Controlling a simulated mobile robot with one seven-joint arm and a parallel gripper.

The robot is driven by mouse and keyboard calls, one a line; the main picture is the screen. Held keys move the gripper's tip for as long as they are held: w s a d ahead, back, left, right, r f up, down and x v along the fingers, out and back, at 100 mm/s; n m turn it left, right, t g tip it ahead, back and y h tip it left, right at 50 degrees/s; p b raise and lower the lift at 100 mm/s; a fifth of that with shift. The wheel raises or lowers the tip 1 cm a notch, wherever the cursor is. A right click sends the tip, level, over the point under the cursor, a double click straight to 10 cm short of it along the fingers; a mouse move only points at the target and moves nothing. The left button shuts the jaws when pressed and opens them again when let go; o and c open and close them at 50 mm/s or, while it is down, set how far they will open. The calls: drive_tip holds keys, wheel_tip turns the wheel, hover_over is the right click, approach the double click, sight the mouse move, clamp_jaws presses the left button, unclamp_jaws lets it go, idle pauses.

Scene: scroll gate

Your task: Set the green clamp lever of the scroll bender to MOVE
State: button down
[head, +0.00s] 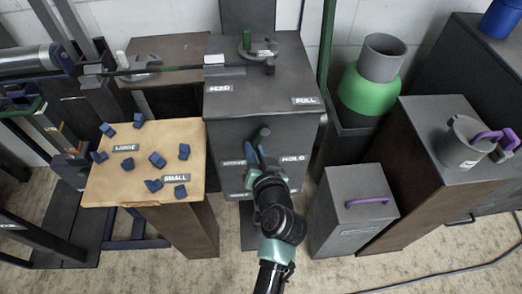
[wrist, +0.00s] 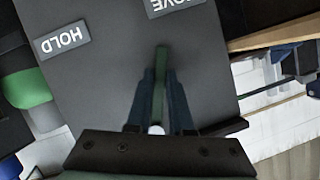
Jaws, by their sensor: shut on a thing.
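The green clamp lever (head: 261,134) stands out from the front face of the dark scroll bender box (head: 225,128). In the head view it is between the MOVE label (head: 233,162) on the left and the HOLD label (head: 292,159) on the right. My gripper (head: 257,157) reaches it from below and in front. In the wrist view the green lever (wrist: 161,60) lies between the two blue fingers (wrist: 160,95), which are shut on it. There the MOVE label (wrist: 177,5) is cut by the top edge, and the HOLD label (wrist: 61,41) is at upper left. The lever's base is hidden.
A wooden-topped stand (head: 110,180) with several blue pieces is at left. A grey box with a purple handle (head: 352,225) stands close at right. A green and grey container (head: 372,75) is behind it. The box top carries another green-handled lever (head: 258,47).

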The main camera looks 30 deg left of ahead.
drive_tip(key=shift+s+a+r+m+y, duration=0.3)
drive_tip(key=shift+a+m+y, duration=0.25)
drive_tip(key=shift+m, duration=0.25)
drive_tip(key=c, duration=0.8)
unclamp_jaws()
drive_tip(key=shift+s, duration=0.1)
drive_tip(key=v, duration=1.3)
drive_tip(key=shift+d+p, duration=0.15)
drive_tip(key=shift+p, duration=0.3)
